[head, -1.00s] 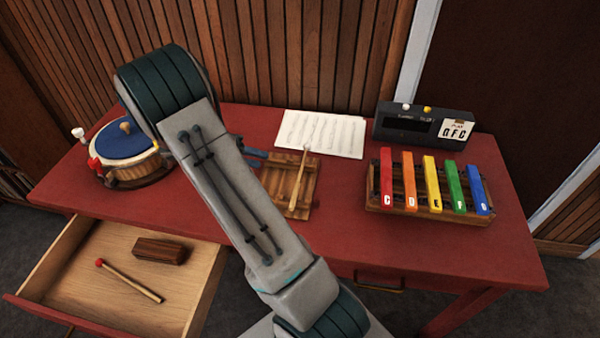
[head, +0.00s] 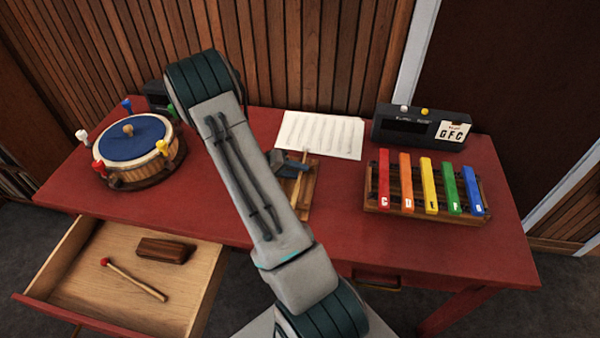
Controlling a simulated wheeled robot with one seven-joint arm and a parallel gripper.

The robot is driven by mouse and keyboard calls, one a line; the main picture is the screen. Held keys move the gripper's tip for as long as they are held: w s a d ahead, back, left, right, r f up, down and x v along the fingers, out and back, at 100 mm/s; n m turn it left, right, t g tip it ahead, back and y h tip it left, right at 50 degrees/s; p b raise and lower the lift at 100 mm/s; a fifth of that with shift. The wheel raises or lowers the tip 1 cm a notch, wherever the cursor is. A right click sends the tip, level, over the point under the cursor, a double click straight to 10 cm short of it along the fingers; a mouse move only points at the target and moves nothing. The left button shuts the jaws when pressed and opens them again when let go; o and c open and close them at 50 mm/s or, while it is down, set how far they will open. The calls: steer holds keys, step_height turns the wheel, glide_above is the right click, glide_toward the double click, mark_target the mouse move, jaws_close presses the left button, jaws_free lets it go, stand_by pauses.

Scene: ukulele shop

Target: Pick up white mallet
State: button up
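The white mallet (head: 298,188) lies on a slatted wooden rack (head: 309,190) near the middle of the red table. Its pale upper end shows just above my gripper, and part of its stick shows below. My gripper (head: 291,166) is over the rack and covers part of the mallet in this view. My arm hides the rack's left side. I cannot tell whether the fingers are open or shut, or whether they touch the stick.
A xylophone with coloured bars (head: 428,183) stands right of the rack. Sheet music (head: 320,135) and a black tuner box (head: 420,127) lie behind. A blue-topped drum (head: 135,150) is at left. The open drawer (head: 90,290) holds a red-headed mallet (head: 133,279) and a wooden block (head: 166,250).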

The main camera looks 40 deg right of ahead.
jaws_close()
stand_by(0.4)
